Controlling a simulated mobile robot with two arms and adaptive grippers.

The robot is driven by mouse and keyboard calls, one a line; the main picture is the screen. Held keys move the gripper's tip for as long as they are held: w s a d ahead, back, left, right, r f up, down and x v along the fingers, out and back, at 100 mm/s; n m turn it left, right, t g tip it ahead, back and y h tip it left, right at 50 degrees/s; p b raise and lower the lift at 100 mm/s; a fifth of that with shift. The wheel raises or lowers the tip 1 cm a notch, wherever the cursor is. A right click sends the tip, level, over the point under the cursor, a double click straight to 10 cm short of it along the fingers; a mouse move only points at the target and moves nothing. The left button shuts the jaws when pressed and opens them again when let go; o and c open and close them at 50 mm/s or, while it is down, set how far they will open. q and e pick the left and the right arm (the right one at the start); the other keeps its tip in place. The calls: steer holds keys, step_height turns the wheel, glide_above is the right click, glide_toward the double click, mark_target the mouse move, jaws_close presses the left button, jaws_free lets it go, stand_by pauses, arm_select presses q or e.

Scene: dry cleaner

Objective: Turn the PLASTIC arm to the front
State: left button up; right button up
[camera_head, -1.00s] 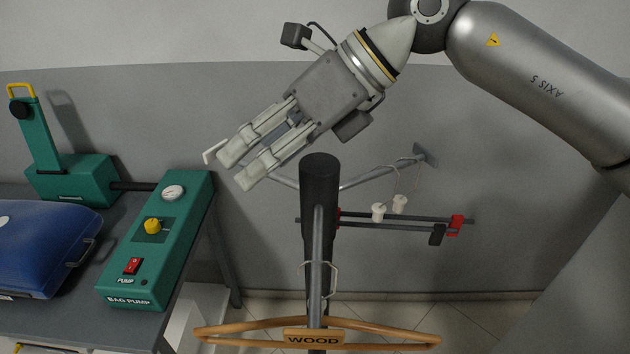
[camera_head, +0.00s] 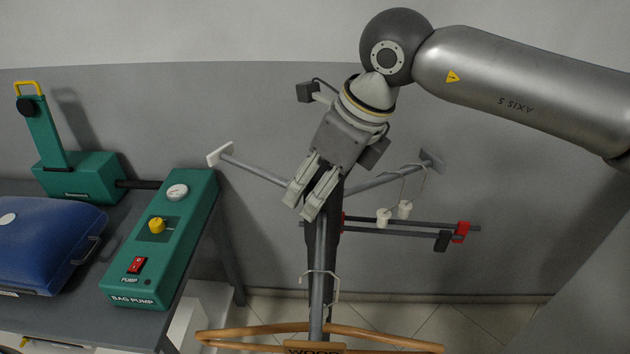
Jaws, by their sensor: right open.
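A rack has a dark post (camera_head: 328,245) with arms spreading from its top. A left arm (camera_head: 255,171) ends in a whitish plate seen edge-on. A right arm (camera_head: 385,180) ends in a grey plate. A front arm (camera_head: 318,265) points toward me, above a wooden hanger (camera_head: 375,333) with a WOOD label, partly cut off below. I cannot read a PLASTIC label on any arm. My right gripper (camera_head: 304,205) is open and empty, fingers pointing down-left, in front of the post's top and hiding it. I cannot tell whether it touches an arm. My left gripper is not in view.
Small white pieces (camera_head: 384,216) hang by the right arm, above a bar with red and black clips (camera_head: 461,232). At left, a table (camera_head: 60,318) holds a green bag pump (camera_head: 165,240) and a blue case (camera_head: 40,245). A grey wall stands behind.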

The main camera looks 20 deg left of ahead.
steer(key=shift+x, duration=0.95)
steer(key=c, duration=1.4)
steer(key=shift+c, duration=0.2)
